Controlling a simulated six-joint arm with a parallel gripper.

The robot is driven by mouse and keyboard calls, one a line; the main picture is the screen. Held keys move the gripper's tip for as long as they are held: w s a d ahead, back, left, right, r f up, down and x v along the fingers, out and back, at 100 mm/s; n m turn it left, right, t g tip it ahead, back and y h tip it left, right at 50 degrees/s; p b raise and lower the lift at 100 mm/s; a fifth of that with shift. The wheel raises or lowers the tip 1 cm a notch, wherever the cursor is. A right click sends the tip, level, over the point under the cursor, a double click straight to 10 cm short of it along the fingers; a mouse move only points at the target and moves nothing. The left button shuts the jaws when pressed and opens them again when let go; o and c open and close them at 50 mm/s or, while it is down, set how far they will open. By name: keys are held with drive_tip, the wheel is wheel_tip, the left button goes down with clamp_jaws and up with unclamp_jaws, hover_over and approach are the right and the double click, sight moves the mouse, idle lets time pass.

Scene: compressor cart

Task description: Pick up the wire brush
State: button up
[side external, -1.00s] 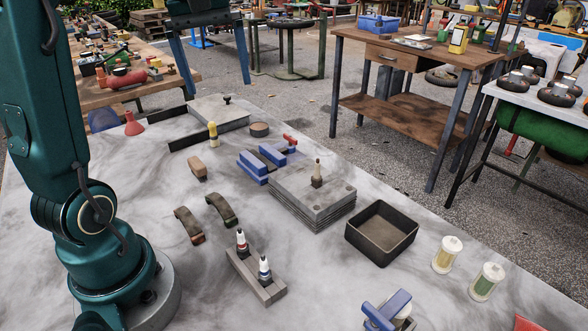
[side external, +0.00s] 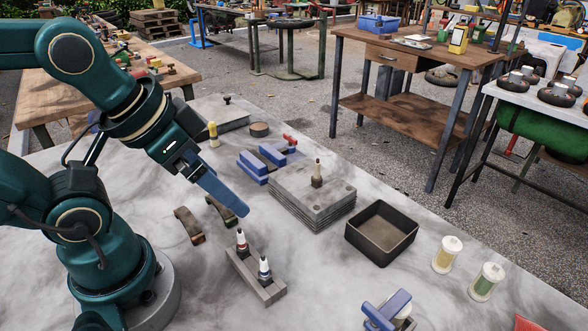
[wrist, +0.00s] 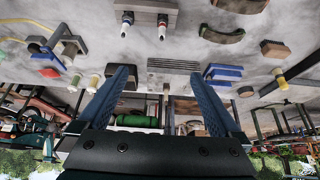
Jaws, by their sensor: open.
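A small brown block that looks like the wire brush (wrist: 273,48) lies on the table at the upper right of the wrist view; I cannot clearly make out bristles. In the side view my gripper now covers the place where it lay. My gripper (side external: 236,206) is above the table, slanting down to the right, near the dark curved shoes (side external: 222,210). In the wrist view its two fingers (wrist: 161,72) stand wide apart with nothing held between them. The brown block is outside the fingers, to the right.
A holder with two spark plugs (side external: 256,277) stands in front. A stack of grey plates (side external: 308,200), blue-jawed vise (side external: 252,170), yellow-handled tool (side external: 213,135) and black tray (side external: 382,237) stand around. Two spools (side external: 447,256) are at the right. Bare tabletop lies between the tray and plug holder.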

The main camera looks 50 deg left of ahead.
idle(0.3)
drive_tip(key=w+a+r+n+g+y, duration=0.1)
drive_tip(key=w+a+n, duration=0.4)
drive_tip(key=n, duration=0.7)
drive_tip(key=w+a+r+n+g, duration=0.15)
drive_tip(key=w+a+n, duration=0.35)
drive_tip(key=n, duration=0.6)
drive_tip(key=s+a+f+n+g, duration=0.1)
drive_tip(key=a+f+n, duration=0.3)
drive_tip(key=a, duration=0.2)
drive_tip(key=s+a+f+n+g, duration=0.1)
drive_tip(key=a+f+n, duration=0.3)
drive_tip(key=a, duration=0.2)
drive_tip(key=s+a+f+n+g+h, duration=0.1)
drive_tip(key=a+f+n, duration=0.3)
drive_tip(key=a+n, duration=0.1)
drive_tip(key=shift+s+a+f, duration=0.25)
drive_tip(key=shift+a+f, duration=0.05)
drive_tip(key=shift+a, duration=0.15)
drive_tip(key=shift+s+a+f, duration=0.1)
drive_tip(key=shift+s+f, duration=0.05)
drive_tip(key=shift+f, duration=2.35)
